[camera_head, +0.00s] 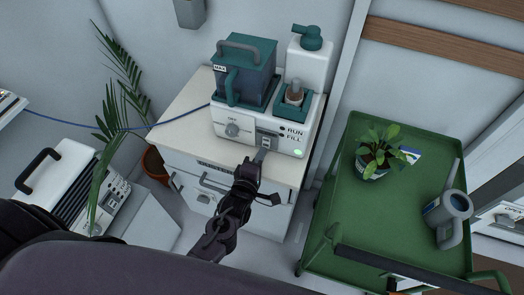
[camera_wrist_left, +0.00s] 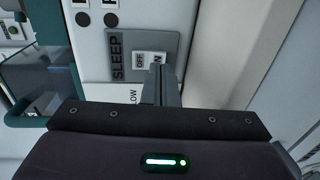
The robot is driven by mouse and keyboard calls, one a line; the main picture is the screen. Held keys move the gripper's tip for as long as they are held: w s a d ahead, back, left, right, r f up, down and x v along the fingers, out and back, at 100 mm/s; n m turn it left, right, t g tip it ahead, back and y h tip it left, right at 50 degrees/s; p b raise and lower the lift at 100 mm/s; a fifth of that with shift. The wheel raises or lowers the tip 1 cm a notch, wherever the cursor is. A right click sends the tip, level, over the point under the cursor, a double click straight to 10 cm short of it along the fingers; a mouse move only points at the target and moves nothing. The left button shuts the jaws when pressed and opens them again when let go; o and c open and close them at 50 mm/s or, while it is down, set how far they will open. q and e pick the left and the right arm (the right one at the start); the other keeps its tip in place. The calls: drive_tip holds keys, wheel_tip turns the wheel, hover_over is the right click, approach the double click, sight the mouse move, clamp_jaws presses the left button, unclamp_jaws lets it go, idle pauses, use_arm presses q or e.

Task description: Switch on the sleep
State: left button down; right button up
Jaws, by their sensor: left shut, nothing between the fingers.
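The sleep switch is a grey plate marked SLEEP (camera_wrist_left: 118,58) with a pale rocker (camera_wrist_left: 140,60) marked OFF and ON. My right gripper is out of view.
The machine has a teal tank (camera_head: 245,65), a white pump bottle (camera_head: 309,62), and a lit green light (camera_head: 299,153) near RUN and FILL. It stands on a white cabinet (camera_head: 187,111). A green cart (camera_head: 345,225) with a potted plant (camera_head: 377,150) and watering can (camera_head: 447,213) is at right.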

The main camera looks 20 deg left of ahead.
use_arm(q)
drive_tip(key=shift+w+f, duration=0.1)
drive_tip(key=shift+w, duration=0.55)
drive_tip(key=shift+w+f+b, duration=0.2)
drive_tip(key=shift+f+b, duration=0.15)
drive_tip(key=shift+b, duration=0.45)
drive_tip(key=shift+r, duration=0.35)
drive_tip(key=shift+f, duration=0.1)
